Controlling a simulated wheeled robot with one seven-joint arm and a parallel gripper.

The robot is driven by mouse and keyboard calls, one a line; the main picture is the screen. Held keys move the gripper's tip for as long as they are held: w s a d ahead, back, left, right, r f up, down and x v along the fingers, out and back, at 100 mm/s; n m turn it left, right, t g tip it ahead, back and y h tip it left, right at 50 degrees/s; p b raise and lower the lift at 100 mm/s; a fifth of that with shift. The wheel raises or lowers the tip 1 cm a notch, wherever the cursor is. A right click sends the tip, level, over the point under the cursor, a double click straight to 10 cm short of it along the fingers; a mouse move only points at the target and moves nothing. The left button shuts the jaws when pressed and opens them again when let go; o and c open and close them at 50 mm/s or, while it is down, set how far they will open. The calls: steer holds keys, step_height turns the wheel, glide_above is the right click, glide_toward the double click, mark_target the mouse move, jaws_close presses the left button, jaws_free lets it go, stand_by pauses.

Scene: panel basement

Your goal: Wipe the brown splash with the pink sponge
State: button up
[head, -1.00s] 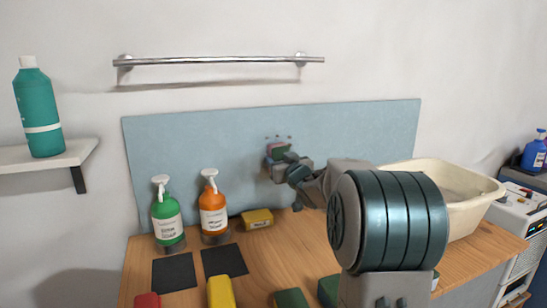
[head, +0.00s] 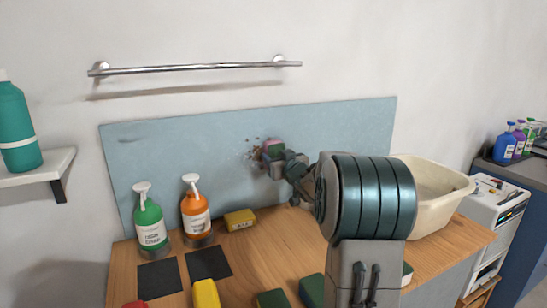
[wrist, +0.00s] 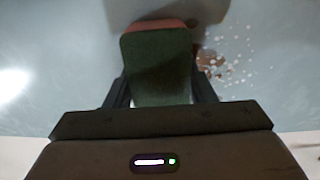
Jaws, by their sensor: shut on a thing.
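My gripper (head: 283,163) is shut on the pink sponge (head: 273,144), which has a dark green side. In the wrist view the sponge's green face (wrist: 157,65) fills the space between the fingers, with a pink edge (wrist: 157,25) at its far end. The sponge is at the blue-grey wall panel (head: 350,128); I cannot tell whether it touches. The brown splash (head: 252,153) shows as small dark spots on the panel, just left of the sponge. In the wrist view brown patches (wrist: 212,64) and pale specks lie right of the sponge. Part of the splash may be hidden.
A green bottle (head: 148,226) and an orange bottle (head: 195,210) stand on the wooden counter (head: 240,262), left of my arm. A yellow block (head: 240,219) lies near the panel. Other coloured blocks line the front. A cream basin (head: 440,208) stands right. A metal rail (head: 195,68) runs above.

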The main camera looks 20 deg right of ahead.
mark_target(260, 146)
steer(key=shift+r, duration=0.5)
steer(key=shift+a+f+b, duration=0.15)
steer(key=shift+a+b, duration=0.55)
steer(key=shift+a, duration=0.65)
steer(key=shift+w+a+b, duration=0.1)
steer(key=shift+a+b, duration=0.3)
steer(key=shift+a, duration=0.55)
steer(key=shift+a+b, duration=0.9)
steer(key=shift+a, duration=0.5)
steer(key=shift+a+b, duration=0.35)
steer(key=shift+a, duration=0.3)
steer(key=shift+d+r+p, duration=0.25)
steer(key=shift+r+p, duration=0.65)
steer(key=shift+r, duration=0.15)
steer(key=shift+d+r+p, duration=0.1)
steer(key=shift+d+p, duration=1.05)
steer(key=shift+d, duration=1)
steer(key=shift+d+p, duration=1.35)
steer(key=shift+d, duration=0.35)
steer(key=shift+d+f, duration=0.25)
steer(key=shift+d, duration=0.05)
